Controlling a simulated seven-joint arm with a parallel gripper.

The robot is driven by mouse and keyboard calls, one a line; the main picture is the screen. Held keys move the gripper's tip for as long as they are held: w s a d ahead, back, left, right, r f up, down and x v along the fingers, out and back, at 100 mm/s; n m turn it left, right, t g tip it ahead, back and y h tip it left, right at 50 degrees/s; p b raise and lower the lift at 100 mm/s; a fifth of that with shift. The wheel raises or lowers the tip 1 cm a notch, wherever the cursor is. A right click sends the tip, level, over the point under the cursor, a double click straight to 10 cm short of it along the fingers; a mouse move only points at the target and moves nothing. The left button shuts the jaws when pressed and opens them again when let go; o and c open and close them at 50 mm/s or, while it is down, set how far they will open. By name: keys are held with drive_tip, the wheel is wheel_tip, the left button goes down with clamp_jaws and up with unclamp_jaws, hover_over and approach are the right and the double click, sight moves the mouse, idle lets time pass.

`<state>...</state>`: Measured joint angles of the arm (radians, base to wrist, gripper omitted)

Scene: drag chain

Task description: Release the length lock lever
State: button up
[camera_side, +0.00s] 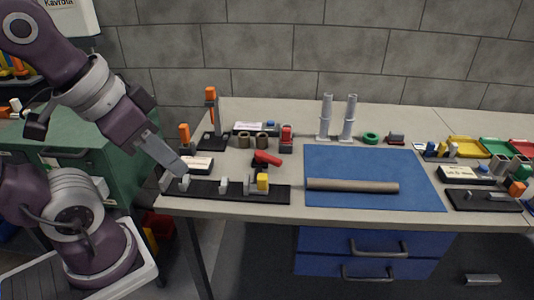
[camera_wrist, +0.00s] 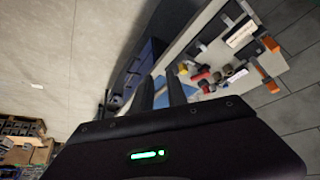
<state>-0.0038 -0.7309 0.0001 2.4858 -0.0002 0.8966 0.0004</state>
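A black rail (camera_side: 215,190) lies along the front left of the table in the side view. It carries grey blocks and, near its right end, a yellow piece (camera_side: 262,181). A red lever (camera_side: 267,158) on a dark base stands just behind the rail. I cannot tell for sure which of these is the length lock lever. My gripper (camera_side: 182,170) reaches down from the left, near the rail's left end and well left of both pieces. In the wrist view its two fingers (camera_wrist: 161,92) stand apart with nothing visible between them.
A blue mat (camera_side: 370,165) with a brown rod (camera_side: 352,186) lies right of the rail. Orange-topped posts (camera_side: 211,95) and a red-topped block (camera_side: 286,138) stand behind the rail. Two grey columns (camera_side: 349,118) stand at the back. Coloured trays (camera_side: 466,146) are far right.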

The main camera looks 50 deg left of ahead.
drive_tip(key=shift+n, duration=0.3)
drive_tip(key=w, duration=0.2)
drive_tip(key=w+r, duration=0.1)
drive_tip(key=w, duration=0.1)
drive_tip(key=w+a+r, duration=0.1)
drive_tip(key=w, duration=0.2)
clamp_jaws()
drive_tip(key=w+a+f+n, duration=0.1)
drive_tip(key=w+a+f, duration=0.15)
drive_tip(key=w, duration=0.45)
drive_tip(key=w+a+f+g, duration=0.1)
drive_tip(key=w+a, duration=0.2)
drive_tip(key=w, duration=0.4)
drive_tip(key=w+a+f+n, duration=0.1)
drive_tip(key=w+a+f, duration=0.1)
drive_tip(key=w, duration=0.5)
drive_tip(key=w+a+f+g+y, duration=0.1)
drive_tip(key=w+a+f, duration=0.4)
drive_tip(key=w+f, duration=0.2)
drive_tip(key=shift+x, duration=0.9)
drive_tip(key=shift+a, duration=0.15)
